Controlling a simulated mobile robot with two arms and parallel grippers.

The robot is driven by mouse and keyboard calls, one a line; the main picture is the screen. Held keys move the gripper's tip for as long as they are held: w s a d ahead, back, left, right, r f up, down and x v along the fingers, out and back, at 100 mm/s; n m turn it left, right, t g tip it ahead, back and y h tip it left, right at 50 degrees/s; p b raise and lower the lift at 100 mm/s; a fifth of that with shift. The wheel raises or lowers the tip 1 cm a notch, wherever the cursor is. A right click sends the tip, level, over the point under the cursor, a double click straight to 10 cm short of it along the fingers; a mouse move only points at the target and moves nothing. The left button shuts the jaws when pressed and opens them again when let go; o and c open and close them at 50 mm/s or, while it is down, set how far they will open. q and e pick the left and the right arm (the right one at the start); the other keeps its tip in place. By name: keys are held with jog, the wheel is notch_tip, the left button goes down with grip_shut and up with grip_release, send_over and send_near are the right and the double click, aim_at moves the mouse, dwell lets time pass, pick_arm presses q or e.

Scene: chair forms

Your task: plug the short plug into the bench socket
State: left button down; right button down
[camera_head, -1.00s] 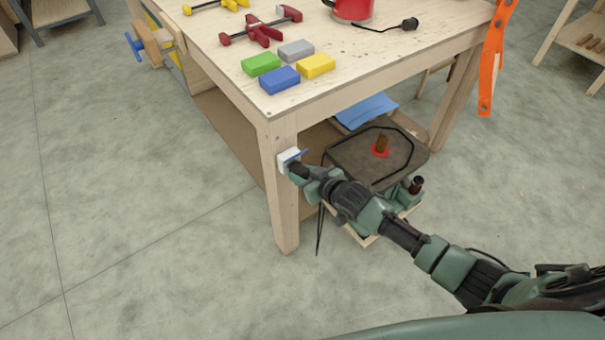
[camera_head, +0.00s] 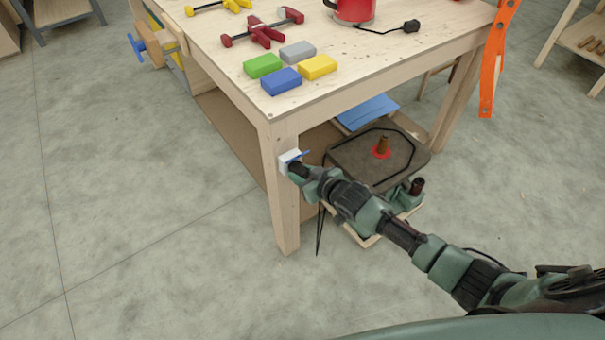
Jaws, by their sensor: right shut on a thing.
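The bench socket is a small white box (camera_head: 287,161) with a blue lid edge, fixed on the front leg of the wooden bench (camera_head: 284,200). My right gripper (camera_head: 298,169) is at the socket's face, coming from the right. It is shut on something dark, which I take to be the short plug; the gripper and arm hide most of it. I cannot tell whether the plug is in the socket or only against it. A thin black cord (camera_head: 320,230) hangs below the gripper. A second black plug (camera_head: 411,26) on a cord lies on the bench top. My left gripper is not in view.
Green, blue, yellow and grey blocks (camera_head: 282,81) lie near the bench's front corner. A machine with a dark table (camera_head: 352,166) is under the bench, close to my right arm.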

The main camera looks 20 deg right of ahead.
jog(key=shift+w+a+r, duration=0.25)
jog(key=shift+w, duration=0.3)
dwell(0.6)
jog(key=c, duration=0.9)
grip_release()
jog(key=shift+o, duration=0.2)
jog(key=shift+f, duration=0.1)
jog(key=shift+f, duration=0.1)
